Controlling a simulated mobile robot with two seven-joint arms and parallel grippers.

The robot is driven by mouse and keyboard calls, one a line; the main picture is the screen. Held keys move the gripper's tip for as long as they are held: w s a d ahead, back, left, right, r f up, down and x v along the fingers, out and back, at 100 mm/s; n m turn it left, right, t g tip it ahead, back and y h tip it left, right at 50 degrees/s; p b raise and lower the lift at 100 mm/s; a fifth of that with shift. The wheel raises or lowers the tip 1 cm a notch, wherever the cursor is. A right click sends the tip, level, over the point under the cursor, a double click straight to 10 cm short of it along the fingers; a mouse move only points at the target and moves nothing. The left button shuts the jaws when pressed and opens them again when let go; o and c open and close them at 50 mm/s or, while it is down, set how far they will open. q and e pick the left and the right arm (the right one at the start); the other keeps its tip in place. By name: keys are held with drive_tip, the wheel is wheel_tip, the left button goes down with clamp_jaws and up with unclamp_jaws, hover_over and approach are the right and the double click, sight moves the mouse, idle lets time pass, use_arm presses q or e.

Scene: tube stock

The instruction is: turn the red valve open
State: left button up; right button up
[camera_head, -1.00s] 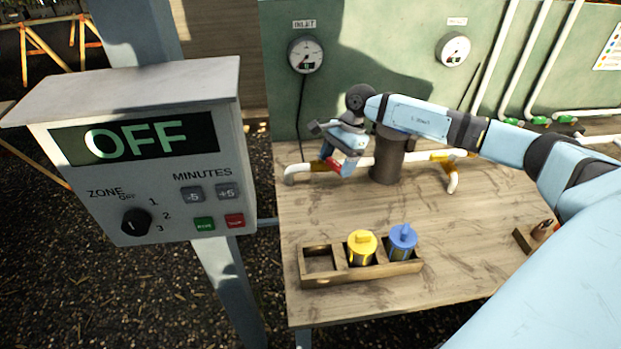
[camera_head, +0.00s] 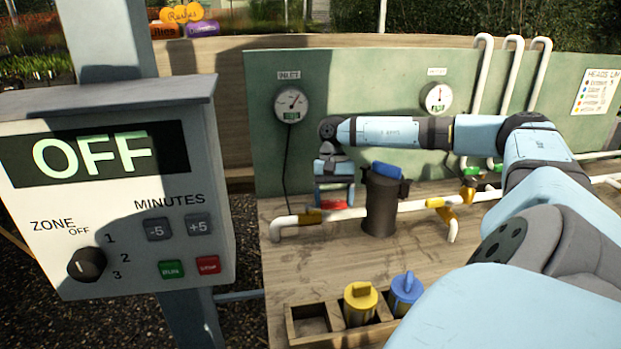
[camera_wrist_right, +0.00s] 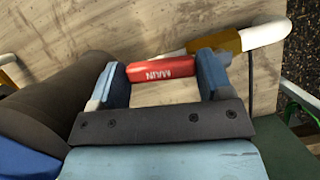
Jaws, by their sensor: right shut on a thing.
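The red valve handle (camera_head: 334,206) sits on the white pipe (camera_head: 352,213), just left of the dark cylinder, and lies roughly along the pipe. My right gripper (camera_head: 334,200) comes down over it from above and is shut on it. In the right wrist view the handle (camera_wrist_right: 162,68) reads "MAIN" upside down and spans between my two blue fingertips (camera_wrist_right: 160,72), one at each end. The valve body under it is mostly hidden. My left gripper is not in view.
A dark cylinder (camera_head: 380,208) with a blue top stands close right of my gripper. A wooden rack (camera_head: 310,327) holds a yellow-capped (camera_head: 360,303) and a blue-capped canister (camera_head: 406,293). A control box (camera_head: 130,235) reading OFF stands at left. A green panel (camera_head: 350,90) with gauges stands behind.

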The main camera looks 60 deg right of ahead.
drive_tip(key=shift+w+d+n, duration=0.2)
drive_tip(key=shift+n, duration=0.4)
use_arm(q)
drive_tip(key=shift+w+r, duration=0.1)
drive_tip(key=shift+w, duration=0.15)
use_arm(e)
drive_tip(key=shift+w+d+n+h, duration=0.15)
drive_tip(key=shift+w+n+h, duration=0.05)
drive_tip(key=shift+n+h, duration=0.2)
use_arm(q)
drive_tip(key=shift+b, duration=0.3)
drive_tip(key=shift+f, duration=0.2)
use_arm(e)
drive_tip(key=o, duration=1)
use_arm(q)
drive_tip(key=p, duration=0.1)
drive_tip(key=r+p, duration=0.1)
drive_tip(key=p, duration=0.1)
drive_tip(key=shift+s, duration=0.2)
use_arm(e)
drive_tip(key=v, duration=1.4)
drive_tip(key=shift+w+f, duration=0.15)
drive_tip(key=shift+w, duration=0.15)
